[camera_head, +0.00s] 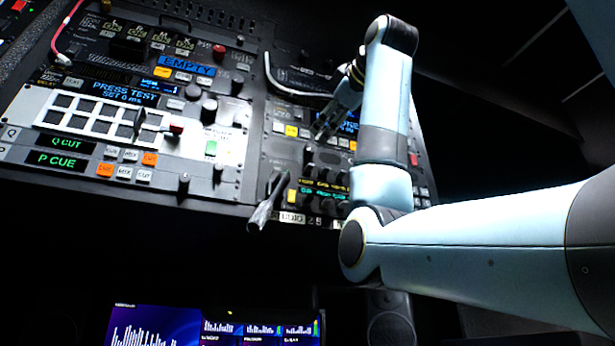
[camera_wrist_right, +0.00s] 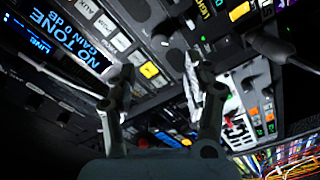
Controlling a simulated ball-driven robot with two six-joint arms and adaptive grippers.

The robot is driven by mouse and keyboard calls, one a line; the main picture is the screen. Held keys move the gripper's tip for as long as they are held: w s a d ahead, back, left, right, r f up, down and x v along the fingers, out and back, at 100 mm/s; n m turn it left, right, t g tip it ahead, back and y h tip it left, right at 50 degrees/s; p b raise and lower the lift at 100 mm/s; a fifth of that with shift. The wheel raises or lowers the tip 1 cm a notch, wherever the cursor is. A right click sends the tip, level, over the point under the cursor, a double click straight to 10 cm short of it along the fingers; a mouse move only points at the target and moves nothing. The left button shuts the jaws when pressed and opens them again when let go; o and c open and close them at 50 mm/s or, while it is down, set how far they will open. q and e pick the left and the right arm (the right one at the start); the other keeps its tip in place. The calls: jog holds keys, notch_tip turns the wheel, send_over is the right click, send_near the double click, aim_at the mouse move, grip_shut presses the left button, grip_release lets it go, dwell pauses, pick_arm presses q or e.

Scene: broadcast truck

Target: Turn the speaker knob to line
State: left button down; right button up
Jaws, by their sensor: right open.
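My right gripper (camera_head: 326,124) is over the right part of the console, its fingers pointing down-left at the panel. In the right wrist view its two fingers (camera_wrist_right: 160,72) are spread apart with nothing held between them. A blue display (camera_wrist_right: 72,38) reads NO TONE, GAIN 0 dB and LINE. Dark knobs (camera_wrist_right: 163,38) sit near the lit buttons beyond the fingertips. In the head view, dark knobs (camera_head: 310,158) stand just below the gripper. I cannot tell which one is the speaker knob; no speaker label is readable. My left gripper is not in view.
A dark lever (camera_head: 266,205) sticks out from the console's front edge. A curved grey handle (camera_head: 285,88) lies left of the gripper. A white button panel (camera_head: 120,125) fills the left. Below is a screen (camera_head: 215,325). Colourful cables (camera_wrist_right: 290,155) show in the wrist view.

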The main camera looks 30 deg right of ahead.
aim_at(311, 147)
jog(key=w, duration=0.3)
jog(key=w+d, duration=0.1)
jog(key=w, duration=0.3)
jog(key=w+p, duration=0.1)
jog(key=shift+w+d, duration=0.3)
jog(key=shift+w, duration=0.05)
jog(key=shift+w+d, duration=0.1)
jog(key=shift+w, duration=0.3)
jog(key=shift+c, duration=1.5)
grip_shut()
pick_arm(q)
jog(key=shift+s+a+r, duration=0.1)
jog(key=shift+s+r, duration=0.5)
